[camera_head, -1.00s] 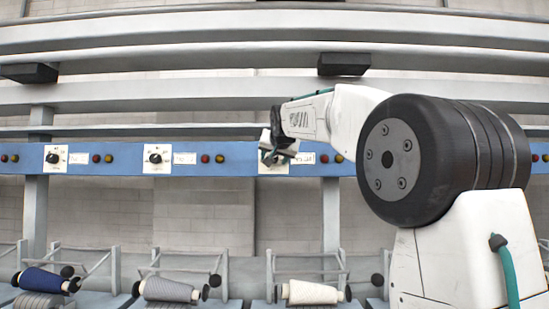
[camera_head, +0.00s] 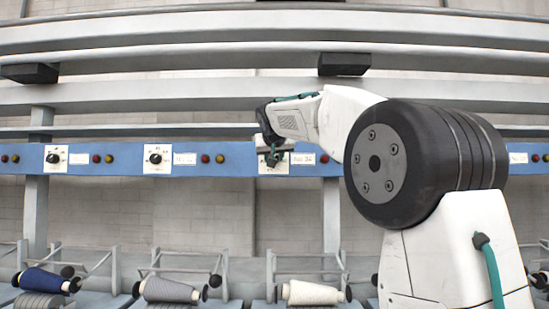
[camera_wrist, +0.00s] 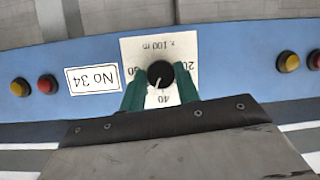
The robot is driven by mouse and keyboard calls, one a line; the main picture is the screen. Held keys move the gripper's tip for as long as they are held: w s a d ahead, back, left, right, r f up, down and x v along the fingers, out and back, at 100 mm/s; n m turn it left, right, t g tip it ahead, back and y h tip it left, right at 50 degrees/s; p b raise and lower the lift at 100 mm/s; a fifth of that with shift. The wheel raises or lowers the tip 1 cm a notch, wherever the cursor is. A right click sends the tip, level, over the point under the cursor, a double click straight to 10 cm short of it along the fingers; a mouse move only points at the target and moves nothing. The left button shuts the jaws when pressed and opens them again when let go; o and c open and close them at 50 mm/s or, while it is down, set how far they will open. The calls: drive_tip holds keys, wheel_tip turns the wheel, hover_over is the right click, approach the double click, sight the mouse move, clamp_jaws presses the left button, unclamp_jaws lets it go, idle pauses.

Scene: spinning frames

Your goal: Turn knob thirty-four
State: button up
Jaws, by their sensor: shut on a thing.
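Knob 34 (camera_wrist: 159,73) is a round black knob with a white pointer line, on a white dial plate (camera_wrist: 145,48) on the blue rail. The plate's print and the label "No 34" (camera_wrist: 92,80) appear upside down in the wrist view. The pointer slants toward the "40" side of the dial. My gripper (camera_wrist: 160,90) has its two green fingers on either side of the knob, shut on it. In the head view my gripper (camera_head: 274,157) is at the third dial from the left and hides the knob there.
The blue rail (camera_head: 115,168) carries other dials with black knobs (camera_head: 155,158) to the left. Red and yellow buttons sit beside the plate, such as a red button (camera_wrist: 47,84) and a yellow button (camera_wrist: 289,61). Yarn cones (camera_head: 312,293) lie on holders below.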

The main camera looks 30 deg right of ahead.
drive_tip(key=n+h, duration=0.1)
drive_tip(key=n+g+h, duration=0.1)
drive_tip(key=n, duration=0.1)
drive_tip(key=shift+w+a+f+n, duration=0.1)
drive_tip(key=shift+w+a+n, duration=0.1)
drive_tip(key=shift+n, duration=0.1)
drive_tip(key=shift+g+h, duration=0.3)
idle(0.4)
drive_tip(key=o, duration=1)
drive_tip(key=shift+c, duration=0.2)
drive_tip(key=shift+s, duration=0.1)
drive_tip(key=v, duration=0.8)
